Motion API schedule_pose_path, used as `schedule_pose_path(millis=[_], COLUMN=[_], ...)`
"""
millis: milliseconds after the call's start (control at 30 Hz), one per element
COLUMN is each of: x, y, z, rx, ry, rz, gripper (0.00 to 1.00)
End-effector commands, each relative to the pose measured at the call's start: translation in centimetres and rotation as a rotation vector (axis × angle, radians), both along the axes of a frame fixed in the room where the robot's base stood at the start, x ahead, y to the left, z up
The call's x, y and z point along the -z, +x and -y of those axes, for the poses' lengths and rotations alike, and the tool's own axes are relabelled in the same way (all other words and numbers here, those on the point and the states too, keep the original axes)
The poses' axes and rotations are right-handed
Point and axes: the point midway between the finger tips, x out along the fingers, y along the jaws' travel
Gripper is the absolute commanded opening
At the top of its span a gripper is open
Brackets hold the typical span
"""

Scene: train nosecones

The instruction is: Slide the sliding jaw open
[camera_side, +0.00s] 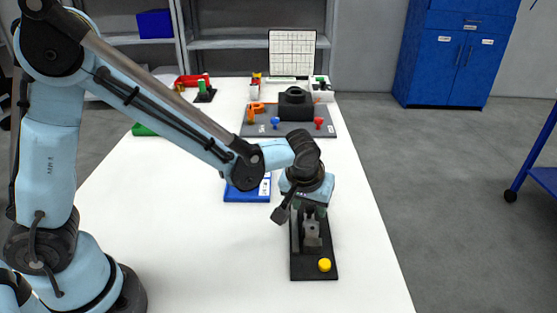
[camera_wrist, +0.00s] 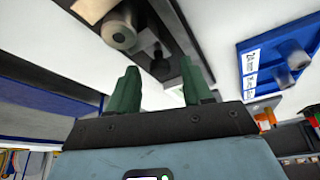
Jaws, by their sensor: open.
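A dark fixture plate (camera_side: 309,272) lies on the white table at the front right in the side view. A grey upright block (camera_side: 312,234), which looks like the sliding jaw, stands on it, and a yellow knob (camera_side: 324,265) sits near its front end. My gripper (camera_side: 311,213) is over the rear part of the plate, close to the block; contact cannot be told. The arm hides the fixture's rear.
A blue plate (camera_side: 247,194) with a white label lies left of the fixture; it also shows in the wrist view (camera_wrist: 291,38) with grey pegs. A grey board (camera_side: 270,130) with coloured pieces and a black block (camera_side: 296,104) lies behind. The table's front left is clear.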

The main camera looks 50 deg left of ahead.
Motion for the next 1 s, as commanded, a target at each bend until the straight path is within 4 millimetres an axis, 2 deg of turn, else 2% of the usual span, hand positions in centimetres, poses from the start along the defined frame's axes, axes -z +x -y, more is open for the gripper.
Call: schedule_pose_path(millis=[300, 633, 867, 1000], x=[0.16, 0.14, 0.14, 0.15], y=[0.06, 0.04, 0.05, 0.72], z=[-0.03, -0.03, -0.04, -0.71], rx=[0.0, 0.0, 0.0, -0.002], ry=[0.0, 0.0, 0.001, 0.001], rz=[0.0, 0.0, 0.0, -0.001], gripper=[0.5, 0.0, 0.0, 0.0])
